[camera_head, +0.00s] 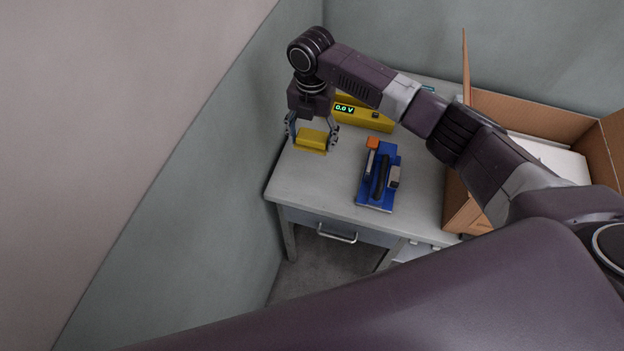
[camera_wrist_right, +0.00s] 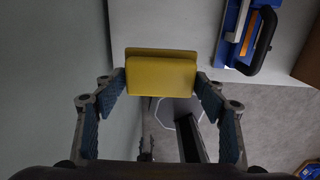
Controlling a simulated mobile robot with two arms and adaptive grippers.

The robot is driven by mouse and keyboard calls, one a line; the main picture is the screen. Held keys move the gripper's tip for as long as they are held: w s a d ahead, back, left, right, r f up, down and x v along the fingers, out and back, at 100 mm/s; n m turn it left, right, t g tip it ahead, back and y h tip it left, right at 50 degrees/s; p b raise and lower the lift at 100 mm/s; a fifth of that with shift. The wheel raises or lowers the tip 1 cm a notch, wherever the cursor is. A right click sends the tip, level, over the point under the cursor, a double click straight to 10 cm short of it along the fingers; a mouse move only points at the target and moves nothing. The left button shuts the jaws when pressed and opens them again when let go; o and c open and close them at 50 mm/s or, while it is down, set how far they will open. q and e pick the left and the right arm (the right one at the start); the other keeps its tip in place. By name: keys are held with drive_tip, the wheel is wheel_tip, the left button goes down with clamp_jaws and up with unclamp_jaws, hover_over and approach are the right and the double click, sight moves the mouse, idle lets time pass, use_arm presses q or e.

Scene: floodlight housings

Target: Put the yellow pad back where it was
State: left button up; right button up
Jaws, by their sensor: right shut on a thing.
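The yellow pad (camera_head: 312,138) is a small block at the left end of the grey table. My right gripper (camera_head: 312,141) points down over it, one finger on each side, and is shut on it. In the right wrist view the pad (camera_wrist_right: 161,73) sits between the fingertips (camera_wrist_right: 161,82) of the right gripper. I cannot tell whether the pad touches the tabletop or hangs just above it. My left gripper is not in view.
A yellow device (camera_head: 366,114) with a green "0.0 V" display stands behind the gripper. A blue fixture (camera_head: 378,178) with an orange part and black handle lies to the right. An open cardboard box (camera_head: 535,116) is further right. The table (camera_head: 325,190) is clear at front left.

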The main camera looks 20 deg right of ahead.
sight(312, 183)
wheel_tip(312, 183, down, 18)
drive_tip(key=b, duration=1.7)
drive_tip(key=shift+f, duration=0.15)
drive_tip(key=o, duration=1.1)
wheel_tip(312, 183, up, 12)
drive_tip(key=shift+b, duration=0.35)
